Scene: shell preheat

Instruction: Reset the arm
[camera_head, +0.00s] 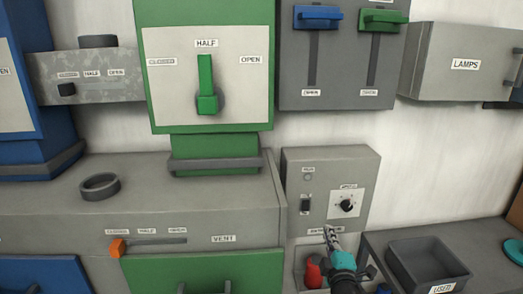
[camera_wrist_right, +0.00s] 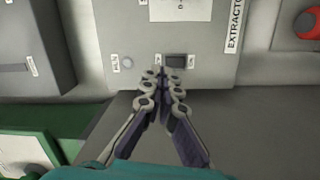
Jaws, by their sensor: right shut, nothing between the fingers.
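My right gripper (camera_head: 328,232) comes up from the bottom of the head view, in front of the lower edge of the grey extractor box (camera_head: 365,160). Its fingers are together and empty. In the right wrist view the closed fingertips (camera_wrist_right: 160,74) show just below the dark rocker switch (camera_wrist_right: 176,60) on the box; I cannot tell if they touch it. The switch also shows in the head view (camera_head: 305,205), left of a black dial (camera_head: 347,206). The box's label is partly covered by the gripper in the head view. My left gripper is not in view.
A grey bin (camera_head: 430,262) stands right of the gripper, and a red object (camera_head: 312,275) sits low on its left. A green panel with a HALF-set lever (camera_head: 207,90), an orange vent slider (camera_head: 117,248) and a LAMPS box (camera_head: 465,82) are around.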

